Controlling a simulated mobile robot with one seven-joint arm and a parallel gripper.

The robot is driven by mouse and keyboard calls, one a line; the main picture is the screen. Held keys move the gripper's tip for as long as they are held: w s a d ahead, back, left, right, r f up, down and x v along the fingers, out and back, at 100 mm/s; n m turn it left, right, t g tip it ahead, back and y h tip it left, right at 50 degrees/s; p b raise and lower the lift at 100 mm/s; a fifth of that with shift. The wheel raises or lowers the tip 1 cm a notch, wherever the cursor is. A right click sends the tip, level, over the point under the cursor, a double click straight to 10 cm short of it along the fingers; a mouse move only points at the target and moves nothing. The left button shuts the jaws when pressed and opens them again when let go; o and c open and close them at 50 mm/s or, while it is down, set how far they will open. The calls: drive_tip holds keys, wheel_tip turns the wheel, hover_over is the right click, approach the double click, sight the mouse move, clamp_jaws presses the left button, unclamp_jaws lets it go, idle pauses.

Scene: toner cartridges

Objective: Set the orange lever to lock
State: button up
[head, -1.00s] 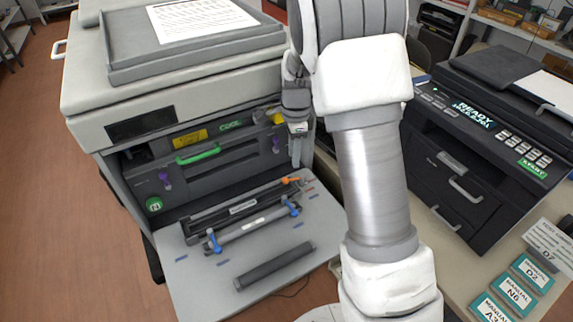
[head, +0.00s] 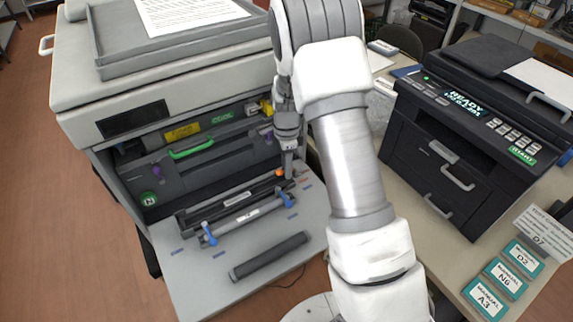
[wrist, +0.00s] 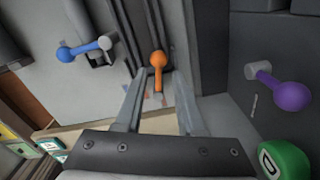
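The orange lever (head: 279,173) sits at the right end of the dark slot unit on the copier's pulled-out grey shelf. In the wrist view the orange lever (wrist: 157,62) has a round knob and a short stem, and lies between the fingertips. My gripper (wrist: 156,76) is open, one finger on each side of the lever; I cannot tell whether either touches it. In the head view my gripper (head: 289,173) is low over the shelf, beside the lever, and hides part of it. The lock marking cannot be read.
Blue levers (head: 208,233) flank a grey roller near the slot; one blue lever (wrist: 82,48) also shows in the wrist view. A purple lever (wrist: 290,95) is on the right there. A dark cartridge (head: 270,256) lies on the front shelf. A black printer (head: 480,130) stands right.

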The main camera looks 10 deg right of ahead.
clamp_jaws()
drive_tip(key=shift+s+n+b, duration=0.2)
drive_tip(key=shift+n+b, duration=0.4)
drive_tip(key=shift+n, duration=0.3)
drive_tip(key=shift+s+d+n, duration=0.1)
drive_tip(key=shift+s+n, duration=0.15)
drive_tip(key=shift+n, duration=0.85)
unclamp_jaws()
drive_tip(key=shift+r, duration=0.1)
